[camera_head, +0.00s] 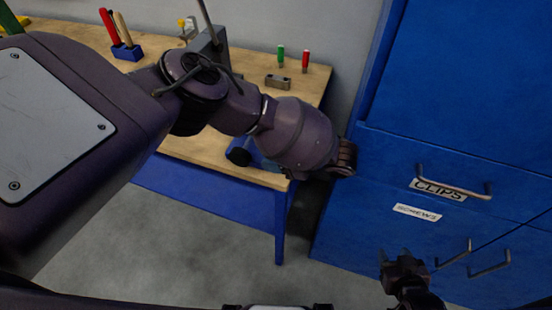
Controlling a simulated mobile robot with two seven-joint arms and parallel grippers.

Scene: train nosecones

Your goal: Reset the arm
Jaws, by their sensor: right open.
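My left arm (292,133) comes in from the left and reaches over the right part of the workbench. It ends in a dark brown end piece (343,158) close to the blue cabinet; I cannot make out finger tips or a gap there. My right gripper (397,254) shows at the lower right, in front of the lower cabinet drawers. Its two fingers stand apart, with nothing seen between them. It appears apart from the drawer handles.
The blue cabinet (455,85) has drawers labelled CLIPS and SCREWS, with projecting handles (455,189). On the wooden workbench (180,150) stand a blue tool holder (127,53), a green tool (281,57), a red tool (305,61) and a metal block (278,82). The grey floor (190,235) is clear.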

